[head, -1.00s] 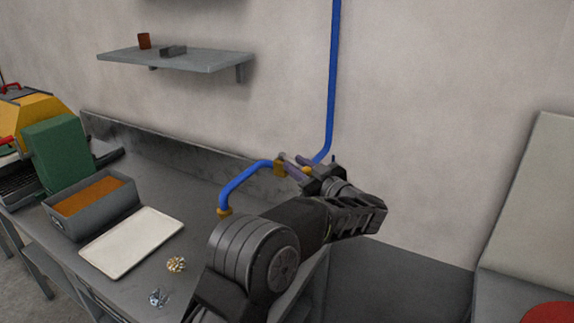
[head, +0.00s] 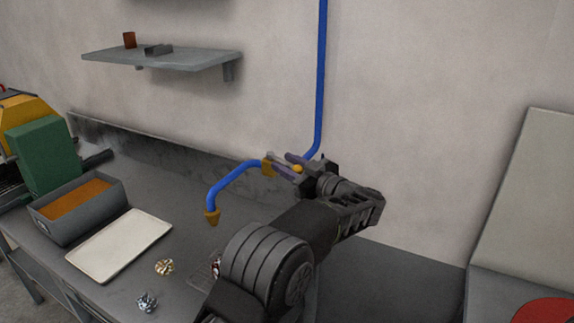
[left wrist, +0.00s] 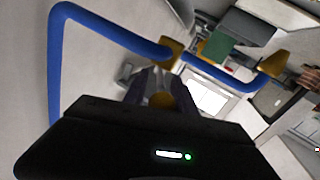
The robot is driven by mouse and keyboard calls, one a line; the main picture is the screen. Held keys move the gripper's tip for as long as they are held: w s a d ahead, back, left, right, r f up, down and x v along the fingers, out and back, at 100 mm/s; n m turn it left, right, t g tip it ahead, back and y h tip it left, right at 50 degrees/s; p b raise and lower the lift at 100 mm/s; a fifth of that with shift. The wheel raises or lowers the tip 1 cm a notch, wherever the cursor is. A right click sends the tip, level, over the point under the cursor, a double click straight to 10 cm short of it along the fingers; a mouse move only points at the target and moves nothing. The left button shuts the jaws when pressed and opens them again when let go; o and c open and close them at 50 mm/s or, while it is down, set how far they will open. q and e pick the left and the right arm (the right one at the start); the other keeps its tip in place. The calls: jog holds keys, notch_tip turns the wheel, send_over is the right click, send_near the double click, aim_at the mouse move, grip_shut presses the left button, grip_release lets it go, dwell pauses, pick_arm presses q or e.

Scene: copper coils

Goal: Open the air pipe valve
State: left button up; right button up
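A blue air pipe (head: 321,80) runs down the wall, bends left and ends in a brass nozzle (head: 211,218) above the bench. A brass valve body (head: 267,166) sits on its horizontal stretch and also shows in the left wrist view (left wrist: 171,52). My left gripper (head: 288,163) is at the valve from the right, its two fingers apart. A small round brass part (head: 298,168) shows between the fingers, also in the left wrist view (left wrist: 161,101). A grey lever-like piece (left wrist: 127,74) shows beside the fingers; its contact with them is unclear. My right gripper is out of view.
The grey bench (head: 190,200) holds a bin of copper-coloured material (head: 75,217), a white tray (head: 120,246), a gold coil bundle (head: 165,267) and a silver one (head: 147,302). A shelf (head: 165,58) is on the wall. A pale panel stands at the right.

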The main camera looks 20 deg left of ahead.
pick_arm(q)
jog(key=b+v, duration=0.2)
jog(key=v, duration=0.5)
jog(key=shift+s+d, duration=0.15)
jog(key=shift+d, duration=0.2)
jog(key=shift+f, duration=0.1)
